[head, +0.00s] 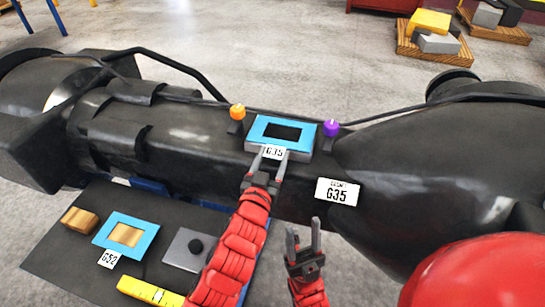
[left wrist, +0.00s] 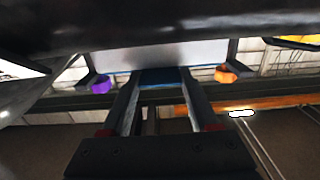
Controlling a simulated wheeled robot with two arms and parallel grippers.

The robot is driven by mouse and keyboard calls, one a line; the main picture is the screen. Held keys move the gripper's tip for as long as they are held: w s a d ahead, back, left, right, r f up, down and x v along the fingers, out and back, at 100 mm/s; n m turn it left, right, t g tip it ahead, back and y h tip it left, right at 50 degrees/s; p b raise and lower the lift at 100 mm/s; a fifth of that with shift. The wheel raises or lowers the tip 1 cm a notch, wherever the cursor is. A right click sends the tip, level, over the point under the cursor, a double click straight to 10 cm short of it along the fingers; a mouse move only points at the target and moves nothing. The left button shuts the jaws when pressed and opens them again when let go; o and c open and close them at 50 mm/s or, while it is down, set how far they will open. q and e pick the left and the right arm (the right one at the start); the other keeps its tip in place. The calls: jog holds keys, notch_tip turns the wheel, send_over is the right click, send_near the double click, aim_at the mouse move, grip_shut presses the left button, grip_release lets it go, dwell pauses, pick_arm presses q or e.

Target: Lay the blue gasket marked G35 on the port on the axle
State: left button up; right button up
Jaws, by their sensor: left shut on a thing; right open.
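The blue gasket marked G35 (head: 256,132) is a rectangular frame with a dark opening. My left gripper (head: 270,162) is shut on its near edge, by the white G35 tag. The gasket is over the grey port (head: 299,156) on the black axle (head: 205,150), roughly lined up with it; I cannot tell whether they touch. An orange knob (head: 237,112) and a purple knob (head: 331,127) flank the port. In the left wrist view, the gasket's blue edge (left wrist: 160,77) shows between the fingers. My right gripper (head: 304,240) is open and empty, near the axle's front side.
A white G35 label (head: 337,191) is on the axle, right of the port.

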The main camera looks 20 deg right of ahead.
pick_arm(q)
jog(key=o, duration=1.4)
jog(key=shift+s+a, duration=0.1)
jog(key=p+v, duration=0.8)
jog(key=v, duration=0.9)
jog(key=shift+s+a, duration=0.1)
